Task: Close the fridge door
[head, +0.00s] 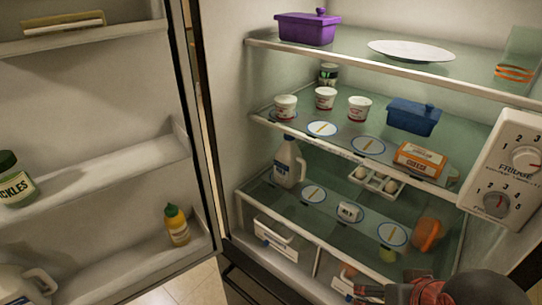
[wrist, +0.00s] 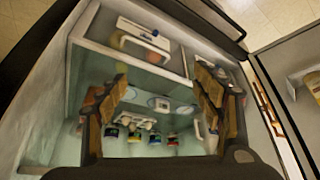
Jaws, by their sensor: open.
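The fridge door (head: 85,95) stands wide open on the left of the head view, its inner shelves facing me. The fridge interior (head: 225,55) lies open to its right, with a dark edge and a strip of floor between them. My gripper (head: 362,288) is at the bottom right of the head view, in front of the lower drawers and apart from the door. In the wrist view its two fingers (wrist: 160,78) are spread, with nothing between them, facing the fridge interior. Part of what appears to be the door (wrist: 295,65) shows at that view's right edge.
The door shelves hold a pickle jar (head: 17,180), a yellow bottle (head: 177,226) and a white jug (head: 22,285). Inside are a purple pot (head: 307,28), a blue container (head: 413,117), a milk jug (head: 289,163) and several cups. A control panel (head: 508,165) hangs at right.

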